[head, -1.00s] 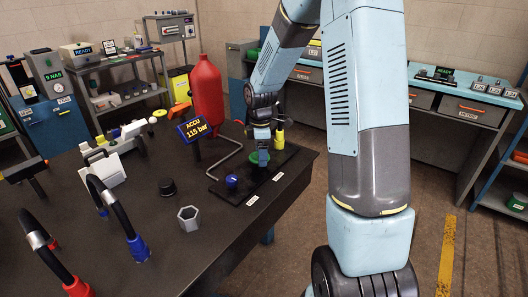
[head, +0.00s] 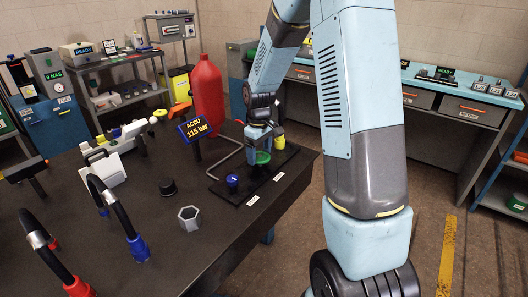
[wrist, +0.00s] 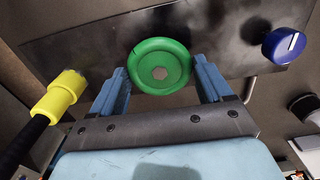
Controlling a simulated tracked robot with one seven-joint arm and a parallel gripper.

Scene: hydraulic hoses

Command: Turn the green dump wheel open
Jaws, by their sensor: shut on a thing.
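The green dump wheel (wrist: 161,66) sits on a black plate, and in the wrist view it lies between the two blue fingers of my gripper (wrist: 163,84). The fingers are shut on the near part of its rim, one on each side. In the head view the wheel (head: 263,158) shows just below my gripper (head: 259,143), which reaches down from above and partly hides it. The accumulator display (head: 194,128) reads 115 bar.
A blue knob (head: 232,181) with a white mark stands beside the wheel on the black plate. A yellow-sleeved fitting (wrist: 58,95) is close on the other side. A red accumulator bottle (head: 207,92) and a bent pipe (head: 229,156) stand behind.

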